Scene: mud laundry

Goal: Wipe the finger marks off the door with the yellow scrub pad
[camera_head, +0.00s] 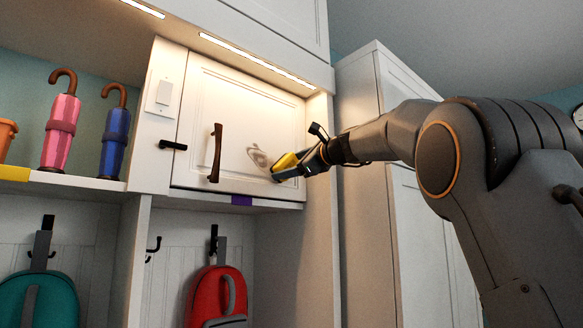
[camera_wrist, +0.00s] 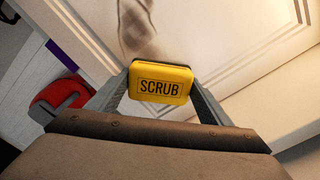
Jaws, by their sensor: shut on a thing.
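The white cabinet door (camera_head: 215,110) has a framed panel and a dark brown handle (camera_head: 215,153) on its left part. Grey-brown finger marks (camera_head: 258,156) are smeared on the panel right of the handle; they also show at the top of the wrist view (camera_wrist: 135,28). My gripper (camera_head: 285,170) is at the door's lower right, just right of the marks. It is shut on the yellow scrub pad (camera_wrist: 160,82), which reads "SCRUB" and sits between both fingers. The pad (camera_head: 286,161) is at or very near the door surface; I cannot tell whether it touches.
A pink umbrella (camera_head: 62,130) and a blue umbrella (camera_head: 115,140) stand on the shelf to the left. A red backpack (camera_head: 214,296) and a teal backpack (camera_head: 40,300) hang below. A tall white cabinet (camera_head: 362,120) stands right of the door. A black latch (camera_head: 173,145) is left of it.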

